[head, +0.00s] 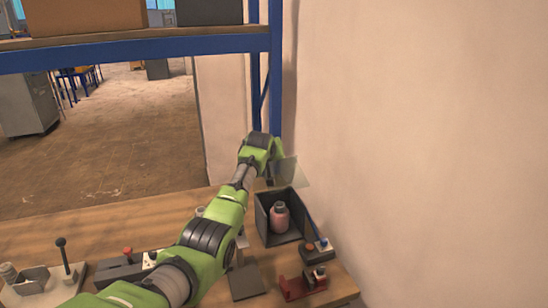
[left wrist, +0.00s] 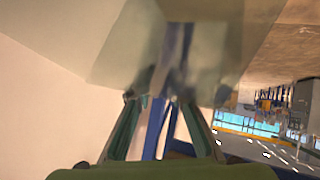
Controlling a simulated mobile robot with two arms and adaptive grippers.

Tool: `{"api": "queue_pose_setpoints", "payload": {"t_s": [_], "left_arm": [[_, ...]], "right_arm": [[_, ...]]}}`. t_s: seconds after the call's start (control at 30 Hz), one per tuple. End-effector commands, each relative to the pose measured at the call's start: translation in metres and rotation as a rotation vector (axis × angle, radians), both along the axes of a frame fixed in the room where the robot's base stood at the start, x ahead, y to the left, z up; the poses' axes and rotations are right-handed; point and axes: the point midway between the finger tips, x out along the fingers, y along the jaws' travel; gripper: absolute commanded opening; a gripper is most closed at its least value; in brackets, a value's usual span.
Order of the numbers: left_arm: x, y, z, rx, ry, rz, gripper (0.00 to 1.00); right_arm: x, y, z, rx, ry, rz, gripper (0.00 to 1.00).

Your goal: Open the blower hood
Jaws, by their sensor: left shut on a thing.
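The blower hood (head: 291,173) is a clear, tinted panel standing raised above the back of a dark open box (head: 264,222). My left gripper (head: 271,178) is at the panel's left side, above the box, and is shut on the hood. In the left wrist view the hood (left wrist: 205,55) fills the top as a blurred see-through sheet, and the fingertips of my left gripper (left wrist: 160,95) meet its edge. The exact contact is blurred. My right gripper is not in view.
The box stands on a wooden bench (head: 180,228) beside a plain wall (head: 420,130). A red device (head: 303,284) and a small switch block (head: 322,246) are near the right edge. A blue shelf beam (head: 140,50) crosses behind. A lever unit (head: 65,262) is at left.

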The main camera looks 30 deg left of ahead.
Motion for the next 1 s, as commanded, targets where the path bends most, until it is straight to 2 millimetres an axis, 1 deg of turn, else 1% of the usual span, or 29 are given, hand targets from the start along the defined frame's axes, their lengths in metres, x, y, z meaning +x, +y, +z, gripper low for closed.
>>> {"api": "queue_pose_setpoints", "payload": {"t_s": [0.03, 0.23, 0.77, 0.8, 0.87, 1.0], "left_arm": [[-0.001, 0.003, 0.000, -0.012, 0.017, 0.003, 0.00], [-0.001, 0.003, -0.003, -0.047, 0.049, 0.003, 0.00], [-0.003, 0.002, -0.010, -0.063, 0.071, 0.003, 0.00], [-0.003, 0.002, -0.010, -0.064, 0.072, 0.003, 0.21], [-0.003, 0.002, -0.010, -0.064, 0.072, 0.003, 0.35], [-0.002, 0.002, -0.008, -0.063, 0.067, 0.003, 0.35]], "right_arm": [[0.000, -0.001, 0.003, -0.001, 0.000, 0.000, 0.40], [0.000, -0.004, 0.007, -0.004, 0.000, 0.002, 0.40], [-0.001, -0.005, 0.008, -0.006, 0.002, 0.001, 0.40], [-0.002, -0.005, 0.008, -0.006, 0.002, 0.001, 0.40], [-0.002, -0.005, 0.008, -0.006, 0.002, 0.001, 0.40], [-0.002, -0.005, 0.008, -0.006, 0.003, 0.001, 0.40]]}}
